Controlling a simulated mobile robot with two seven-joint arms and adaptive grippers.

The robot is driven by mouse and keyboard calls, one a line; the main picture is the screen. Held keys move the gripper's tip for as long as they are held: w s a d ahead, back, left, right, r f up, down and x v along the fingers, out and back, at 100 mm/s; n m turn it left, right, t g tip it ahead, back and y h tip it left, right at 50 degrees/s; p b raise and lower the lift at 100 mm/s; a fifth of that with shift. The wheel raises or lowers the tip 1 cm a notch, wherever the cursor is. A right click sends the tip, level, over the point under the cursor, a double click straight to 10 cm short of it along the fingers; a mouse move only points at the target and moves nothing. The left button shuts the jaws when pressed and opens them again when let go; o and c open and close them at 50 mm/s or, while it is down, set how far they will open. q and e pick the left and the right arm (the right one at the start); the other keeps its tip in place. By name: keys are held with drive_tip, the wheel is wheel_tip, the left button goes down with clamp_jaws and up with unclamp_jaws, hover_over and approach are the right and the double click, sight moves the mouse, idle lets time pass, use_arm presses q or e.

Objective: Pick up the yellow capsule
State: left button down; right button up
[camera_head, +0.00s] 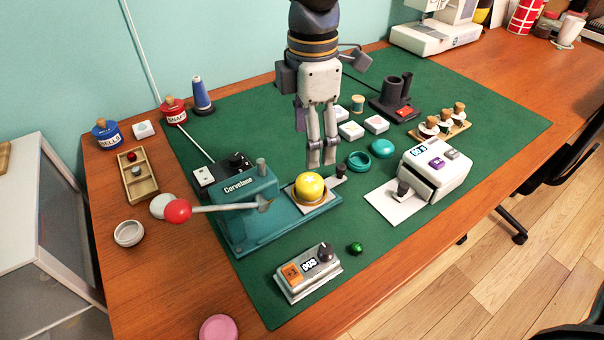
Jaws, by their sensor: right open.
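The yellow capsule (310,186) is a round dome with a pale star mark on top. It sits on the plate at the right end of the teal press (247,207), which has a lever with a red knob. My right gripper (322,157) points down just above and behind the capsule in the picture. Its fingers are open, a small gap apart, with nothing visible between them. The capsule's top and front are in plain sight. My left gripper is not in view.
A white machine (434,168) with a display stands to the right. A counter box (308,272) and a green ball (356,248) are in front.

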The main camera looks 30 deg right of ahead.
sight(310, 179)
drive_tip(key=f, duration=0.9)
drive_tip(key=shift+s+f+b, duration=0.3)
drive_tip(key=shift+s, duration=0.05)
drive_tip(key=c, duration=1.1)
